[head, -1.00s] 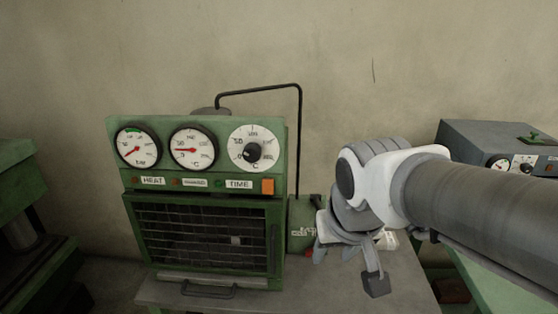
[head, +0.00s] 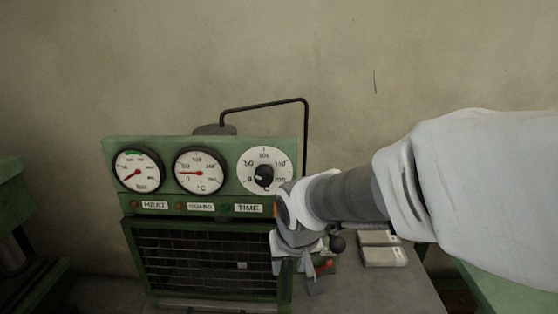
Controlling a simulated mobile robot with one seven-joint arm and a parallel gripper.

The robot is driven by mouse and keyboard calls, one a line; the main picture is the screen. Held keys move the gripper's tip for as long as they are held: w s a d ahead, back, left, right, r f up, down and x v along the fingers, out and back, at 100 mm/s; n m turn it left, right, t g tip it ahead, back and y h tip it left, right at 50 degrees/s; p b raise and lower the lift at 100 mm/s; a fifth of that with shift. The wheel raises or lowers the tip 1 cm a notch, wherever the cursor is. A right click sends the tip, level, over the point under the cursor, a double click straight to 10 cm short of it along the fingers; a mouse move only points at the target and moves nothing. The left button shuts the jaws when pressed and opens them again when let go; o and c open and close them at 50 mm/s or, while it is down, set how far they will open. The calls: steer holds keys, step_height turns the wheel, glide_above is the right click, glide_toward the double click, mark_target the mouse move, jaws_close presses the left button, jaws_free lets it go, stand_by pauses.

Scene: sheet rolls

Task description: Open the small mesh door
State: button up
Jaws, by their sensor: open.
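The small mesh door (head: 190,262) is on the front of the green machine, below its dials. It has a green frame and dark wire mesh, and looks shut. Its lower edge is near the bottom of the head view, and the handle seen there earlier is out of view or cut off. My gripper (head: 296,270) is open, pointing down in front of the door's right edge. Its fingers are small and partly hidden by the wrist. I cannot tell whether it touches the door frame.
The green control panel (head: 120,198) with several dials sits above the door. A bent black pipe (head: 304,135) rises behind it. Light boxes (head: 384,256) lie on the grey table (head: 405,290) to the right. Another green machine (head: 14,200) stands at the left edge.

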mark_target(285, 280)
steer(key=b+x, duration=0.1)
steer(key=x, duration=0.9)
steer(key=shift+f, duration=0.25)
jaws_close()
stand_by(1.0)
